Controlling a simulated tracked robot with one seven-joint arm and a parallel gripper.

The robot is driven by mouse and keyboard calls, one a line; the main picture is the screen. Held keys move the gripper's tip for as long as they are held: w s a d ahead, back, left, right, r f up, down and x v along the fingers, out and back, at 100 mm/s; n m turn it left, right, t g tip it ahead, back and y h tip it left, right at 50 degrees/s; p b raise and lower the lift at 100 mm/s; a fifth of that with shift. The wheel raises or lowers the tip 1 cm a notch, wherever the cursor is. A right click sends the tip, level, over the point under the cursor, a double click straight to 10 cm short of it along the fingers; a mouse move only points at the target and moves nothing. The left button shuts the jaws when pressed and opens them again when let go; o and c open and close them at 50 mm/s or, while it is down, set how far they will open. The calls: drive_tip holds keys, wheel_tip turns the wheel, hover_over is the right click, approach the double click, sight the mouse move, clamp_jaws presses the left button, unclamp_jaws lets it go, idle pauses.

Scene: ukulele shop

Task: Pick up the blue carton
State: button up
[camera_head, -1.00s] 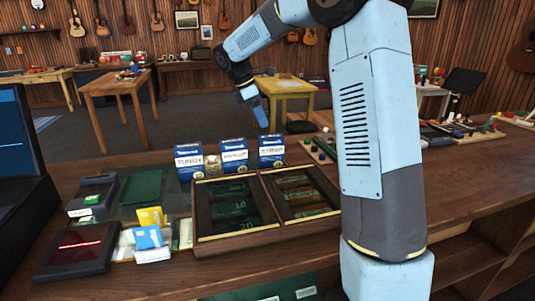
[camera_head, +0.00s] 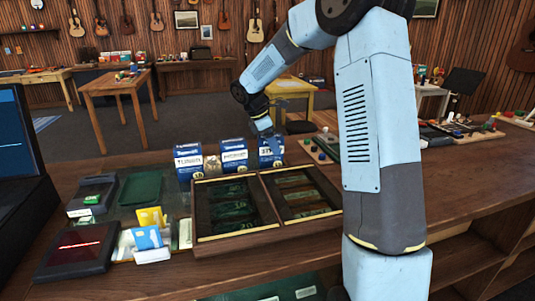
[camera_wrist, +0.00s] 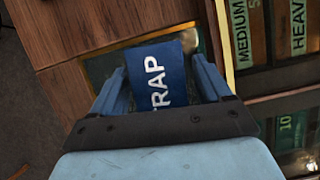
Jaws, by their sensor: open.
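Three blue-and-white cartons stand in a row behind the wooden display tray: a left one (camera_head: 188,163), a middle one (camera_head: 234,157) and a right one (camera_head: 270,157). My gripper (camera_head: 268,137) is at the top of the right carton and hides part of its upper face. In the wrist view a blue carton top (camera_wrist: 160,72) with white letters reading "TRAP" lies between the two open fingers of my gripper (camera_wrist: 162,84), one on each side. I cannot tell whether the fingers touch it.
The display tray (camera_head: 262,236) with two compartments lies in front of the cartons. A small jar-like item (camera_head: 212,164) stands between the left and middle cartons. A peg board (camera_head: 318,150) lies just right of the right carton. A card terminal (camera_head: 78,248) and cards are at the left.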

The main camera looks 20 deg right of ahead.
drive_tip(key=shift+f, duration=0.1)
drive_tip(key=shift+c, duration=0.3)
drive_tip(key=c, duration=1.1)
drive_tip(key=shift+o, duration=0.2)
